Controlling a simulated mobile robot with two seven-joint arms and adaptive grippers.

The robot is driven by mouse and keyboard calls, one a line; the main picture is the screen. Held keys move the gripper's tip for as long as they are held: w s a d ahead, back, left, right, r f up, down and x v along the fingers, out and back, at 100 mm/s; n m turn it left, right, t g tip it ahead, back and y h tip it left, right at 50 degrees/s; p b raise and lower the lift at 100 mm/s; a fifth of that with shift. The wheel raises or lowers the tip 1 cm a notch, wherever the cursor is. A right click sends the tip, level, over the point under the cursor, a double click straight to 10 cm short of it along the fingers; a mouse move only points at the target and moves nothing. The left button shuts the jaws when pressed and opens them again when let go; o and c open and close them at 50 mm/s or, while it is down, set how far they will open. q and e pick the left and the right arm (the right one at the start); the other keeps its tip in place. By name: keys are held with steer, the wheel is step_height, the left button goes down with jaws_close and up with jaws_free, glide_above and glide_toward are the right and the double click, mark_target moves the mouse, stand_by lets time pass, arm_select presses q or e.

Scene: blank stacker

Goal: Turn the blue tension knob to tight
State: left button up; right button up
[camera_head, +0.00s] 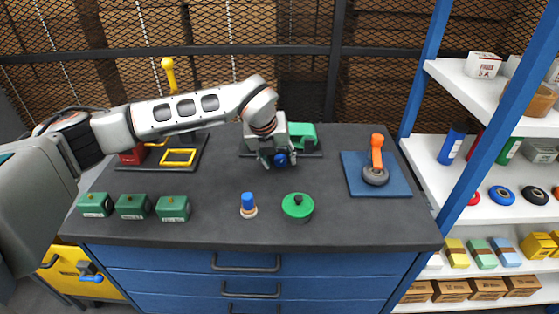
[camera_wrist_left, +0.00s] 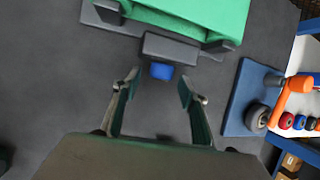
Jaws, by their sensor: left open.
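The blue tension knob (camera_head: 281,160) sits at the front of a green machine (camera_head: 302,135) at the back middle of the bench. In the left wrist view the knob (camera_wrist_left: 161,71) sticks out from a dark grey block (camera_wrist_left: 172,48) on the machine's near side. My left gripper (camera_head: 278,163) is open, with its two fingers on either side of the knob. In the wrist view its fingertips (camera_wrist_left: 159,86) show gaps to the knob on both sides. The knob's setting cannot be read. My right gripper is not in view.
Green blocks (camera_head: 133,206), a blue-topped peg (camera_head: 248,205) and a green round-lidded piece (camera_head: 298,207) stand along the bench front. A yellow-handled fixture (camera_head: 179,157) is left. An orange-handled tool stands on a blue plate (camera_head: 398,187) right. Bare bench lies between.

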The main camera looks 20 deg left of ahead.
arm_select(q)
steer(key=shift+w+f, duration=0.25)
steer(key=shift+f, duration=0.2)
steer(key=shift+c, duration=0.4)
steer(key=c, duration=1)
steer(key=shift+d+r+y+p, duration=0.3)
steer(key=shift+y+p, duration=0.3)
steer(key=shift+p, duration=0.15)
steer(key=shift+c, duration=0.2)
steer(key=shift+f+m+g+y+p, duration=0.15)
steer(key=shift+m+g+y+p, duration=0.25)
steer(key=shift+y, duration=0.3)
steer(key=shift+f+y, duration=0.15)
steer(key=shift+y, duration=0.35)
steer(key=o, duration=1.1)
